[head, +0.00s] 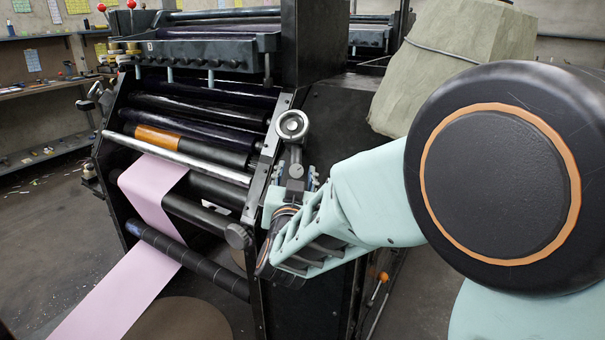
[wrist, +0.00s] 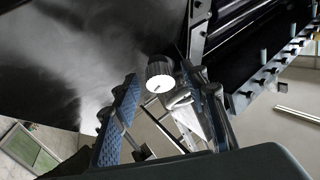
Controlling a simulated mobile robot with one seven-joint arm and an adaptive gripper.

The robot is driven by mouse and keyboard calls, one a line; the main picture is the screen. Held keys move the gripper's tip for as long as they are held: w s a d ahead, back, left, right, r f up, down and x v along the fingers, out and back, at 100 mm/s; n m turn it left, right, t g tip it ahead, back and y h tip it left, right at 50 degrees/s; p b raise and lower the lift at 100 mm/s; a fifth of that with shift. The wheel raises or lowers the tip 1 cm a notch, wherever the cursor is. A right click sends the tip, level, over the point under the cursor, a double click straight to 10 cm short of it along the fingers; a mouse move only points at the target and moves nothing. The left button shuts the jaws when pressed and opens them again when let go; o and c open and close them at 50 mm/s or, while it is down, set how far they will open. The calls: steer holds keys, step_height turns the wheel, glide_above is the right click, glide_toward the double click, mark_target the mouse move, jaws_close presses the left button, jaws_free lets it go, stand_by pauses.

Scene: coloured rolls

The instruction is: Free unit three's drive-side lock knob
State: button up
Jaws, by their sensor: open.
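A ribbed knob with a pale round face (wrist: 159,77) shows in the wrist view, ahead of my gripper (wrist: 168,86) and between the lines of its two blue-padded fingers. The fingers stand apart, with visible gaps on both sides of the knob. In the head view a round silver-rimmed knob (head: 291,125) is on the press's near side frame, just above my gripper (head: 294,174). A dark knurled knob (head: 238,236) sits lower, at the end of a roller. I cannot tell which unit number the press bears.
The press (head: 285,100) holds several dark rollers and a pink paper web (head: 150,225) running down to the lower left. A dark side panel (head: 335,120) stands close behind my gripper. A covered bulky shape (head: 450,55) is behind my arm. Floor at left is open.

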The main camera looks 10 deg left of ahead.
jaws_close()
steer(key=shift+f+n+y+b, duration=0.1)
steer(key=shift+n+y+b, duration=0.2)
steer(key=shift+n, duration=0.2)
steer(key=n+y+b, duration=0.1)
steer(key=n, duration=0.1)
steer(key=n+y+b, duration=0.1)
steer(key=n, duration=0.1)
steer(key=n+g+y+b, duration=0.1)
steer(key=n, duration=0.1)
steer(key=shift+d, duration=0.25)
steer(key=n+y, duration=0.1)
steer(key=n, duration=0.1)
steer(key=n+g+b, duration=0.1)
steer(key=n, duration=0.1)
steer(key=shift+w+n+y, duration=0.1)
steer(key=shift+n+y, duration=0.2)
steer(key=shift+y, duration=0.1)
steer(key=shift+n+g+y, duration=0.5)
steer(key=shift+n+g, duration=0.4)
steer(key=shift+n, duration=0.7)
